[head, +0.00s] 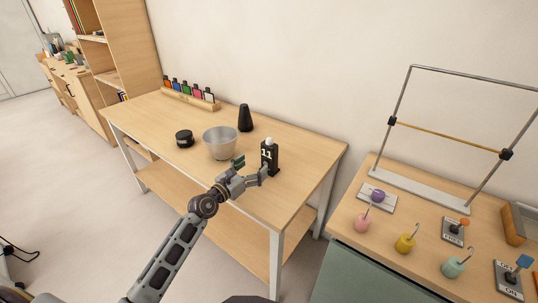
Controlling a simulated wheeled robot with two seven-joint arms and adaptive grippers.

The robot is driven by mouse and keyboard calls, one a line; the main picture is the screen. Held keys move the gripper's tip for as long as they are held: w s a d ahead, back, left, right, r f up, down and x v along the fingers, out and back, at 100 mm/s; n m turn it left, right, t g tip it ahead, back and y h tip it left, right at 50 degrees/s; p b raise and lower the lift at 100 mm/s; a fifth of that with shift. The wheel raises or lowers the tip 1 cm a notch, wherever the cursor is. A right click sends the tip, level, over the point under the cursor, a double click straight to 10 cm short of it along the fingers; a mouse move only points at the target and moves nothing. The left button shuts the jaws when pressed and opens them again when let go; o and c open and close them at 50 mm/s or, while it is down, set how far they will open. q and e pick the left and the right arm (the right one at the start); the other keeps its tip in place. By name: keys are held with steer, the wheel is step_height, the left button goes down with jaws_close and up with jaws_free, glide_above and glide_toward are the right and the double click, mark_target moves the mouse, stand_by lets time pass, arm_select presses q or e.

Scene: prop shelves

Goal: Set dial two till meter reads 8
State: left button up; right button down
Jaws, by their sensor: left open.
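A small black block (270,158) with a white number that looks like 11 and a pale round top stands upright near the table's front right part. I cannot tell whether it is the meter. No dial marked two can be made out. My left gripper (252,168) is open, just left of and in front of the block's lower part. One finger overlaps the block's base in the picture; I cannot tell whether they touch. My right gripper is not in view.
A grey bowl (220,143), a black jar (184,138) and a black cone-shaped object (245,118) stand close by on the wooden table (150,118). A rack of coloured bottles (190,97) is behind. The right bench holds a metal frame (400,188), hooked weights (405,243) and lever switches (508,281).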

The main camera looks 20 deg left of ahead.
mark_target(266, 156)
arm_select(q)
steer(key=shift+w+d, duration=0.2)
steer(key=shift+w, duration=0.5)
steer(key=shift+x, duration=1.35)
steer(key=shift+w+d, duration=0.3)
steer(key=shift+w, duration=0.3)
steer(key=shift+b+x, duration=0.45)
steer(key=shift+x, duration=1.2)
steer(key=shift+w+d, duration=0.15)
steer(key=shift+w, duration=0.35)
steer(key=shift+w+d, duration=0.1)
steer(key=shift+w, duration=0.15)
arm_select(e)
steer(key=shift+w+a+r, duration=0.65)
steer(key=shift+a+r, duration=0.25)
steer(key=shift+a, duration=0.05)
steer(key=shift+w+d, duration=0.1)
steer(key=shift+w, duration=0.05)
arm_select(q)
steer(key=c, duration=1.3)
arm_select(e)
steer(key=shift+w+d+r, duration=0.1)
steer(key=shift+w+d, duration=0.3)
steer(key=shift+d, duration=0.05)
